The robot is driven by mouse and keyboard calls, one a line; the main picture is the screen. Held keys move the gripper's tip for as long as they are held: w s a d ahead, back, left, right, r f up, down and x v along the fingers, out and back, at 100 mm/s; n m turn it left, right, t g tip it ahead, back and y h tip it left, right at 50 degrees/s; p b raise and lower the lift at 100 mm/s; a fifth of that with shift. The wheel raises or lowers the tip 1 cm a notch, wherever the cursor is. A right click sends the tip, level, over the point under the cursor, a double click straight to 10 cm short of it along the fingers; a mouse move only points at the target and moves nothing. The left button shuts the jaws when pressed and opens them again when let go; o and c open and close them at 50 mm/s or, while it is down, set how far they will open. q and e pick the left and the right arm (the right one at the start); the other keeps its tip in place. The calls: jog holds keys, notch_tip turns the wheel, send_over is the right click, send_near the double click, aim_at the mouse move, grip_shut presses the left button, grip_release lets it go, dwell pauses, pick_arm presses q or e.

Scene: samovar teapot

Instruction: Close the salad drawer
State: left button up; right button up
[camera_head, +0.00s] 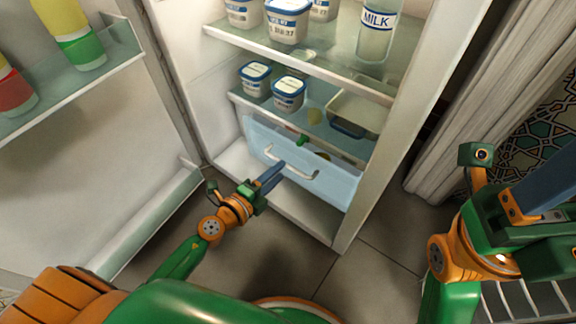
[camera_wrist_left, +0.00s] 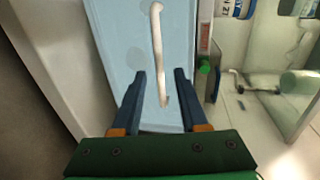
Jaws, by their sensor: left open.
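The salad drawer (camera_head: 335,185) is a light blue bin low in the fridge. It stands partly pulled out, with some vegetables showing over its front. Its front also fills the middle of the left wrist view (camera_wrist_left: 118,35). A white bar handle (camera_head: 300,174) crosses the front. My left gripper (camera_head: 275,175) is open at the drawer front, by the handle. In the left wrist view the end of the handle (camera_wrist_left: 158,45) shows between the two fingers; I cannot tell if they touch. My right gripper (camera_head: 545,190) is off to the right, away from the drawer; its jaw gap is unclear.
The fridge door (camera_head: 90,160) stands open on the left, with bottles in its racks. Shelves above the drawer hold tubs (camera_head: 289,92), a clear container (camera_head: 355,112) and a milk bottle (camera_head: 377,35). A pale curtain (camera_head: 470,100) hangs at right. Floor (camera_head: 375,265) is bare in front.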

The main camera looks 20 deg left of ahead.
pick_arm(q)
jog(key=x, duration=0.3)
jog(key=shift+w+d, duration=0.1)
grip_shut()
dwell(1.3)
